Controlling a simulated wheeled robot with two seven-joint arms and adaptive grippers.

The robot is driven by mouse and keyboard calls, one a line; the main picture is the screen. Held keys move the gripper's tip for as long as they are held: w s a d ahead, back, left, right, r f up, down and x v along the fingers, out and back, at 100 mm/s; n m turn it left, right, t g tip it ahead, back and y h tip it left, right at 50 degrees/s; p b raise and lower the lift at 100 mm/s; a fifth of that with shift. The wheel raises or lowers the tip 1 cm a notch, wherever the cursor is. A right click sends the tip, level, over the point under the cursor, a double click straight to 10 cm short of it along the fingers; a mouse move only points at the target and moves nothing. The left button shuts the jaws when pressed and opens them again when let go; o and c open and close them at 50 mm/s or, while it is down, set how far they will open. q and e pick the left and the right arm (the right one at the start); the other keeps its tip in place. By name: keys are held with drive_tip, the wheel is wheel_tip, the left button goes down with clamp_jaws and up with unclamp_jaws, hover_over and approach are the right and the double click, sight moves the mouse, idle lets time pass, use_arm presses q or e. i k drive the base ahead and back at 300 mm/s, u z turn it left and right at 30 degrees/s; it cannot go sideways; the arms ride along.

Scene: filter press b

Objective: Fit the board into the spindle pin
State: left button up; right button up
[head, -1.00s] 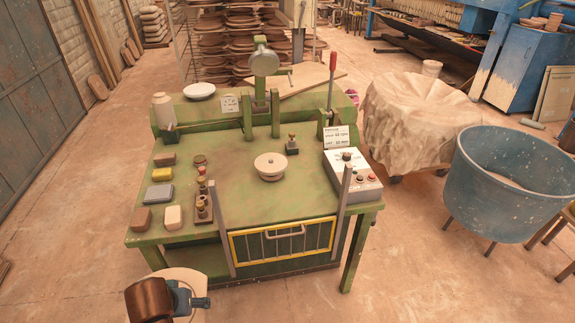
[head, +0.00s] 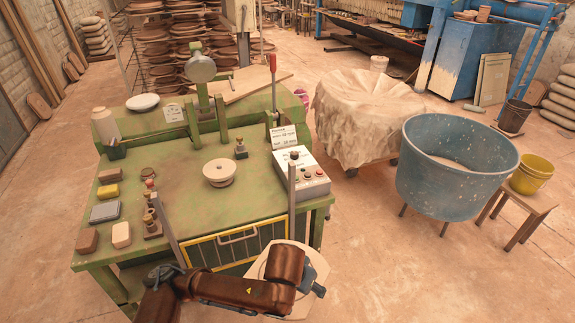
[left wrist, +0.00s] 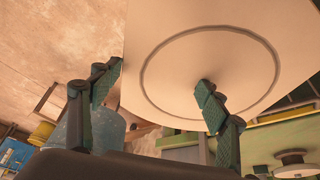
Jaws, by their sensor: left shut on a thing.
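A pale, flat board (head: 309,252) is in my left gripper (head: 312,278), in front of the green table's front edge. The arm covers much of the board in the head view. In the left wrist view the board (left wrist: 250,25) shows a ring groove, and my left gripper (left wrist: 158,82) is shut on it, with one finger across its face. The round cream spindle head (head: 219,173) stands on the table, apart from the board. It also shows in the left wrist view (left wrist: 295,168). Its pin cannot be made out. My right gripper is not in view.
The green table (head: 180,200) carries several blocks at left, small knobbed tools, and a control box (head: 305,178) at right. Two grey upright bars (head: 292,200) rise at its front. A blue tub (head: 455,180) and a stool (head: 515,212) stand right.

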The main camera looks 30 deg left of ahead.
sight(220, 168)
drive_tip(key=z, duration=1.85)
drive_tip(key=k, duration=1.7)
drive_tip(key=u, duration=1.75)
